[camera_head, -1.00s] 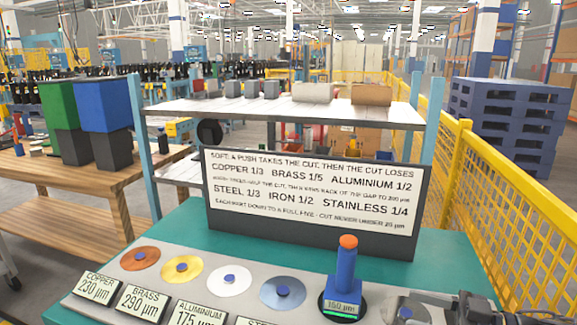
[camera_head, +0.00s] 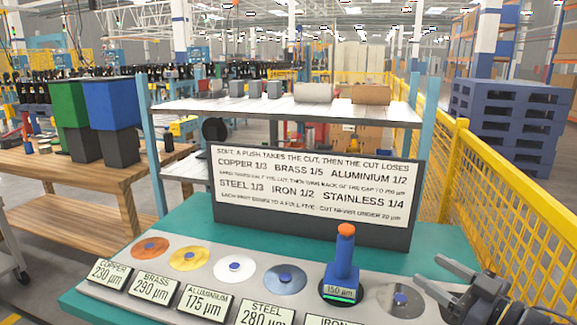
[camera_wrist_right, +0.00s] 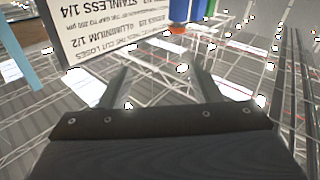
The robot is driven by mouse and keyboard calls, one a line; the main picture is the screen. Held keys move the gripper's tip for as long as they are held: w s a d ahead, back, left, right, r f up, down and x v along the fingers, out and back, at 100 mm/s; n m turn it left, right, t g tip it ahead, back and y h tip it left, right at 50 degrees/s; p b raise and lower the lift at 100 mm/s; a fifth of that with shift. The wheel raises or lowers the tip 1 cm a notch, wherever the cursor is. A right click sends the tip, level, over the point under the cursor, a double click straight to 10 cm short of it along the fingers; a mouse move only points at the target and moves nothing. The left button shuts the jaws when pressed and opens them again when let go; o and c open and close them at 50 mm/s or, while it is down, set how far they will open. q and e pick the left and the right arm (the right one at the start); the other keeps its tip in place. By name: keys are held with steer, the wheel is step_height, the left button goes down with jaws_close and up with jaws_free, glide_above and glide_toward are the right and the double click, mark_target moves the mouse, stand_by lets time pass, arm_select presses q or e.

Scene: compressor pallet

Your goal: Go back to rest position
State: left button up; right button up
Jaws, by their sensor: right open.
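My right gripper (camera_head: 437,281) is at the lower right of the head view, over the right end of the teal bench (camera_head: 180,240). Its two fingers stand apart with nothing between them; they also show in the right wrist view (camera_wrist_right: 158,82). A blue tool with an orange top (camera_head: 343,262) stands upright on the bench, left of the gripper and apart from it. Its display reads 150 µm. Copper (camera_head: 151,248), yellow (camera_head: 190,258), white (camera_head: 234,266) and grey discs lie in a row, one just left of the gripper (camera_head: 401,300). My left gripper is not in view.
A sign board (camera_head: 312,195) stands at the bench's back, with a shelf (camera_head: 270,106) behind it. Label plates (camera_head: 205,302) line the bench front. A yellow mesh fence (camera_head: 500,215) runs along the right. A wooden table (camera_head: 80,185) stands at left.

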steer(key=s+d+f+m+h, duration=0.2)
steer(key=s+d+m+h, duration=0.2)
steer(key=d+m+h, duration=0.5)
steer(key=s+a+f+g, duration=0.1)
steer(key=s+a+f, duration=0.1)
steer(key=s, duration=0.1)
steer(key=s+a+f+m+g, duration=0.1)
steer(key=s+a+f+g, duration=0.1)
steer(key=s+a, duration=0.1)
steer(key=s+a+f+m+g+h, duration=0.1)
steer(key=s+a+f+g, duration=0.1)
steer(key=s+a+f, duration=0.1)
steer(key=shift+s+f, duration=0.1)
steer(key=shift+s, duration=0.1)
steer(key=s+a+f+g+y, duration=0.3)
steer(key=s+a+f+g, duration=0.1)
steer(key=s+a, duration=0.45)
step_height(320, 180, up, 14)
steer(key=p, duration=1.3)
steer(key=shift+s+d+n+g+p, duration=0.15)
steer(key=shift+s+n+g+p, duration=0.15)
steer(key=shift+n+p, duration=0.1)
